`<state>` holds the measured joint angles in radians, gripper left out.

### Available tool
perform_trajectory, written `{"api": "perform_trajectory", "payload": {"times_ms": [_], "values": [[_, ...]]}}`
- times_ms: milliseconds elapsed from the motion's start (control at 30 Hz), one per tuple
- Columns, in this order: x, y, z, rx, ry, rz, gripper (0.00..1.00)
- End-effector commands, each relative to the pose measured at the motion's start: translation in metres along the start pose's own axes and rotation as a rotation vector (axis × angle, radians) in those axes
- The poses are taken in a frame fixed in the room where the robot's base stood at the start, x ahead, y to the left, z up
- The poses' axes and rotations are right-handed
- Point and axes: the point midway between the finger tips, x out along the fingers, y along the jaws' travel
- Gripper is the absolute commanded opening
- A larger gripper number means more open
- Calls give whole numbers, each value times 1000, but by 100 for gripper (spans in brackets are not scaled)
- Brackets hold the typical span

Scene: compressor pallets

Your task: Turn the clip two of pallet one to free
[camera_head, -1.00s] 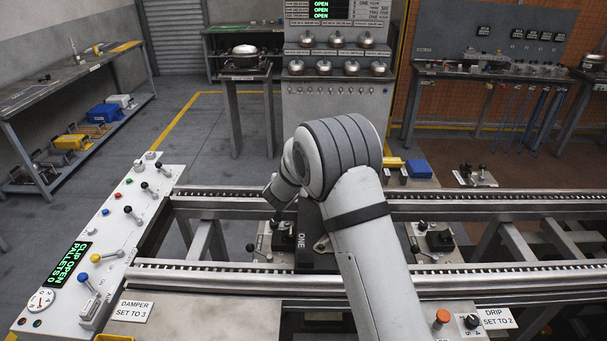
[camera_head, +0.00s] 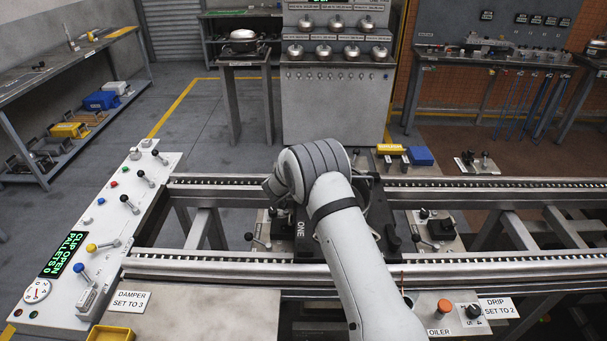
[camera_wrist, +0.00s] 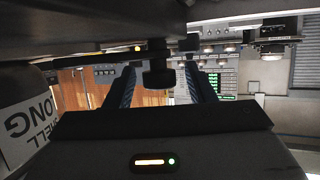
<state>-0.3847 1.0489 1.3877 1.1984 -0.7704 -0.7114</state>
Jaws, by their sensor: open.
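Pallet one (camera_head: 302,228), a dark plate marked ONE, sits between the two rails, partly hidden behind my arm. A round rim shows on it just right of my arm. My gripper is hidden in the head view. In the wrist view my gripper (camera_wrist: 160,72) is open, with two dark blue fingers. A dark knob-like part (camera_wrist: 158,76) on a dark bar appears between the fingers, without clear contact. I cannot tell whether it is clip two or which way the clip is turned.
A control panel (camera_head: 112,225) with levers and a green display reading CLIP OPEN stands left. Black lever units (camera_head: 440,228) flank the pallet. The front rail (camera_head: 200,265) and back rail (camera_head: 480,190) bound it. A LONG SHELL label (camera_wrist: 30,125) shows upside down at left.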

Motion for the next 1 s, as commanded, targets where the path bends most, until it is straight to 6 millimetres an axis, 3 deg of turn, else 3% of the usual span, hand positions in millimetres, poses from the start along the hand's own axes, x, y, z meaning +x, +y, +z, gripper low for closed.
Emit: {"api": "perform_trajectory", "payload": {"times_ms": [233,833,1000], "values": [[1,0,0,0,0,-1,50],[0,-1,0,-1,0,-2,1],[0,-1,0,-1,0,-2,0]]}}
